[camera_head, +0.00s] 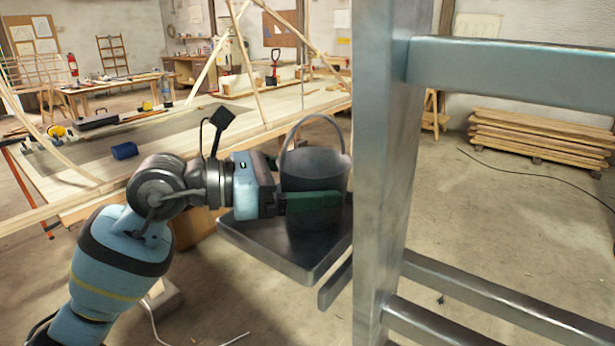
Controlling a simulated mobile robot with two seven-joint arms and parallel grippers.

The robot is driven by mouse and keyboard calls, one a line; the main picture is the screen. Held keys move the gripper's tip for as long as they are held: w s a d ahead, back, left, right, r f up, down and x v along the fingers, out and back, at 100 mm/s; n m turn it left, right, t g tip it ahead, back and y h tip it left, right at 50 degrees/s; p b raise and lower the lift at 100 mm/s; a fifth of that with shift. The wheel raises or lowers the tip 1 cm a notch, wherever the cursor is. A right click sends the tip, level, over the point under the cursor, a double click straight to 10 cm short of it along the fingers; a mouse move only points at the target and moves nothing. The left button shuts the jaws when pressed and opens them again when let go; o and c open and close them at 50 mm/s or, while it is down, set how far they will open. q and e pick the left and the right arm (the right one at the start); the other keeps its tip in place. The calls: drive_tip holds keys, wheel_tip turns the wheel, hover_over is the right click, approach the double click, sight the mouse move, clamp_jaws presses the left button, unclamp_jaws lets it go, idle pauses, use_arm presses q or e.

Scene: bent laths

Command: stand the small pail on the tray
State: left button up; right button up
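The small pail (315,172) is dark grey, upright, with its thin bail handle raised. It is over the grey metal tray (262,250), which juts out to the left of the metal ladder. My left gripper (305,190) comes in from the left with its fingers around the pail's body. One green finger lies across the pail's near side; the other is mostly hidden behind the pail. It looks shut on the pail. The pail's base is low over the tray; I cannot tell whether it touches. My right gripper is not in view.
The ladder's upright (383,180) stands close at the tray's right, with rungs running right. A long wooden workbench (300,103) with laths and tools is behind. A stack of boards (540,138) lies at the back right. The floor beyond the ladder is mostly clear.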

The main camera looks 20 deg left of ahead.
use_arm(q)
drive_tip(key=shift+o, duration=0.7)
drive_tip(key=shift+r, duration=0.2)
drive_tip(key=b+v, duration=0.1)
drive_tip(key=v, duration=0.4)
drive_tip(key=b+v, duration=0.1)
drive_tip(key=v, duration=0.4)
drive_tip(key=shift+s+a+f, duration=0.1)
drive_tip(key=shift+a+f, duration=0.05)
drive_tip(key=shift+a, duration=0.2)
drive_tip(key=shift+s+a+r, duration=0.25)
drive_tip(key=shift+s+a, duration=0.2)
drive_tip(key=shift+a, duration=0.1)
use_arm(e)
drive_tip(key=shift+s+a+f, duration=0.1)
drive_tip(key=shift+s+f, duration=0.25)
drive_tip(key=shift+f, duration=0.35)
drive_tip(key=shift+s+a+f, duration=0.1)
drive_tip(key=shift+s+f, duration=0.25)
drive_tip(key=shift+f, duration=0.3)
